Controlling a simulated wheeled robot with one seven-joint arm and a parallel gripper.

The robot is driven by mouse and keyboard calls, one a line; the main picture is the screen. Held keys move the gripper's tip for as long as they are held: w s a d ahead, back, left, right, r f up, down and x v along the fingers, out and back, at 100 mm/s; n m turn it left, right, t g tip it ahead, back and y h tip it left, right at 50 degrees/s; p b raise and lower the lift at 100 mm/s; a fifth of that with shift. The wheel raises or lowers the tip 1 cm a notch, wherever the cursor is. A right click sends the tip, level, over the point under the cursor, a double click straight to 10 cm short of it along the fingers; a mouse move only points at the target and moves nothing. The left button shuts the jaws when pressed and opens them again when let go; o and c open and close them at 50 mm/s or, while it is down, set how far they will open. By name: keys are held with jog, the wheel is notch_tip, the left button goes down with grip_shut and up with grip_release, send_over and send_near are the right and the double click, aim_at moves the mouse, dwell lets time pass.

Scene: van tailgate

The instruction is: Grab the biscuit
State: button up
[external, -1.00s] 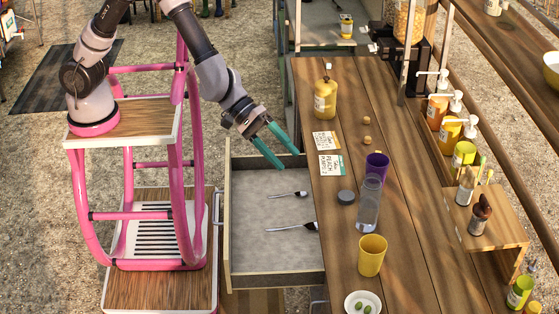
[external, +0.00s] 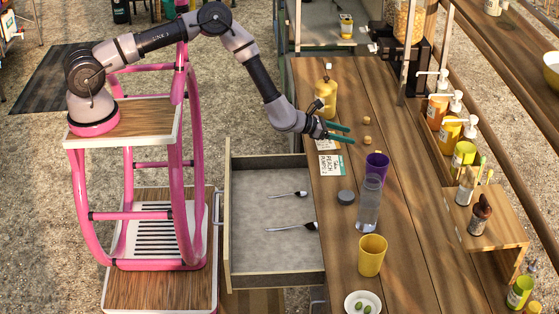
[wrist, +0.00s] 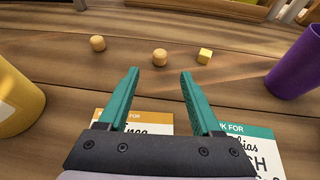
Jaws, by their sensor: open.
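Two small tan, rounded pieces that look like biscuits or corks stand on the wooden counter; I cannot tell which is the biscuit. In the wrist view the nearer piece (wrist: 160,57) is straight ahead between my fingertips, and the other piece (wrist: 97,43) is to its left. They also show in the external view, the nearer piece (external: 365,140) and the other piece (external: 367,121). A small yellow cube (wrist: 205,56) sits right of them. My gripper (external: 350,134) is open and empty, over the cards, its fingers pointing at the pieces without touching them.
A yellow bottle (external: 326,97) stands left of my gripper in the wrist view, a purple cup (external: 377,164) right. Two printed cards (external: 330,166) lie below my gripper. A clear bottle (external: 368,205) and yellow cup (external: 372,255) stand nearer. An open drawer (external: 275,275) holds cutlery.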

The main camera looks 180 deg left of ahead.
aim_at(361, 144)
jog(key=shift+x, duration=3.35)
jog(key=shift+r, duration=0.1)
jog(key=shift+c, duration=0.3)
grip_shut()
